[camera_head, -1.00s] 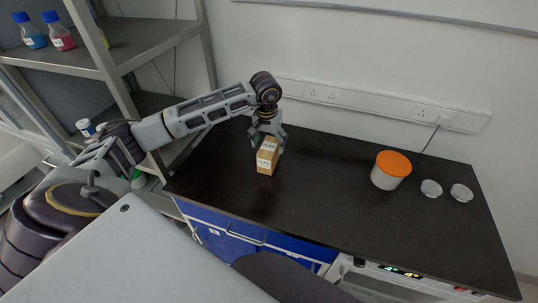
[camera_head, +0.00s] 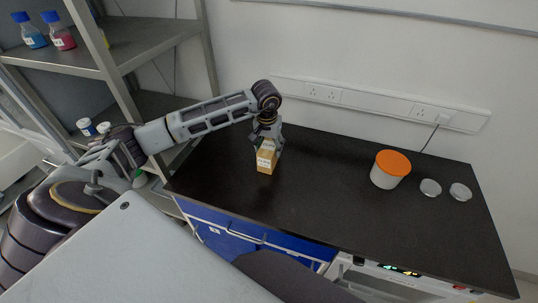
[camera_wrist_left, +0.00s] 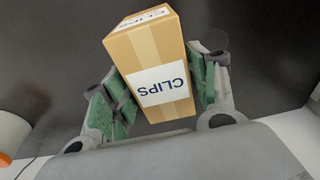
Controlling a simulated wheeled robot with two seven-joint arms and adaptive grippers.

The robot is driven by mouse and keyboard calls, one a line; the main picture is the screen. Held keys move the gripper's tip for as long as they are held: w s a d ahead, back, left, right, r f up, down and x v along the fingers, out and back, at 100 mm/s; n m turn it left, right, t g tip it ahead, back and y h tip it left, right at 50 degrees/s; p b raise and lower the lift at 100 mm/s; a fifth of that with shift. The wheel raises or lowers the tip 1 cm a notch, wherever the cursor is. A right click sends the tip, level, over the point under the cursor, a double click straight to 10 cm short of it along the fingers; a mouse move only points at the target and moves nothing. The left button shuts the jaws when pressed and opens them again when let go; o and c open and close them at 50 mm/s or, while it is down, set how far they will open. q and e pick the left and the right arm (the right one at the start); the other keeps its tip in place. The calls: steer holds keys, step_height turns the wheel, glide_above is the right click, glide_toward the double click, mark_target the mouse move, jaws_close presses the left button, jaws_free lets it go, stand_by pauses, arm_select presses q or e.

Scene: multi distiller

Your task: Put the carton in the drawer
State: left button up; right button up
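The carton (camera_head: 266,164) is a small tan box with white labels, standing on the black bench top. In the left wrist view the carton (camera_wrist_left: 155,65) shows the word CLIPS. My left gripper (camera_head: 268,146) is lowered over it from behind, with green finger pads (camera_wrist_left: 162,95) on either side of the carton. The fingers are spread, with thin gaps seeming to remain beside the box. The blue drawer fronts (camera_head: 228,228) are under the bench's front edge and look closed; my own body hides part of them. My right gripper is out of view.
A white tub with an orange lid (camera_head: 390,169) and two silver discs (camera_head: 430,188) stand on the right of the bench. A metal shelf (camera_head: 150,40) with bottles is at the left. The bench middle is clear. A wall socket strip (camera_head: 380,103) runs behind.

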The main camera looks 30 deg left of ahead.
arm_select(q)
steer(key=c, duration=0.7)
steer(key=shift+o, duration=0.2)
steer(key=shift+r, duration=0.15)
steer(key=shift+r+b, duration=0.55)
steer(key=shift+r, duration=4.3)
